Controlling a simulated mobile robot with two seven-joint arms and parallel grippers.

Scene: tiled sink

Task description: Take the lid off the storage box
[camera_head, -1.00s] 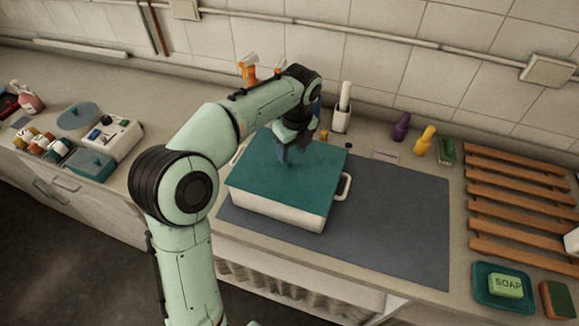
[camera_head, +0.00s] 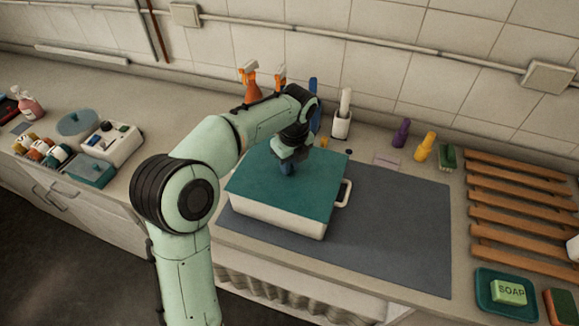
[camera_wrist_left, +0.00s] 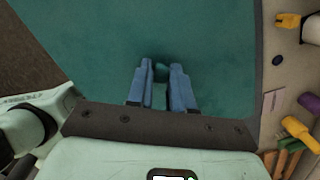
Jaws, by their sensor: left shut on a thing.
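The storage box (camera_head: 270,217) is white with a side handle and stands on the dark mat. Its flat teal lid (camera_head: 255,182) lies on top and looks level. The lid fills most of the left wrist view (camera_wrist_left: 90,50). My left gripper (camera_head: 287,171) reaches down to the middle of the lid. In the wrist view its blue fingers (camera_wrist_left: 162,88) are shut on the small teal knob (camera_wrist_left: 161,70) of the lid. The fingers partly hide the knob. I see no clear gap between lid and box. My right gripper is not in view.
The dark mat (camera_head: 395,225) has free room right of the box. A wooden slatted rack (camera_head: 520,200) and a soap dish (camera_head: 487,292) lie further right. Orange spray bottles (camera_head: 251,88), a white holder (camera_head: 341,124) and purple and yellow bottles (camera_head: 424,145) stand along the wall.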

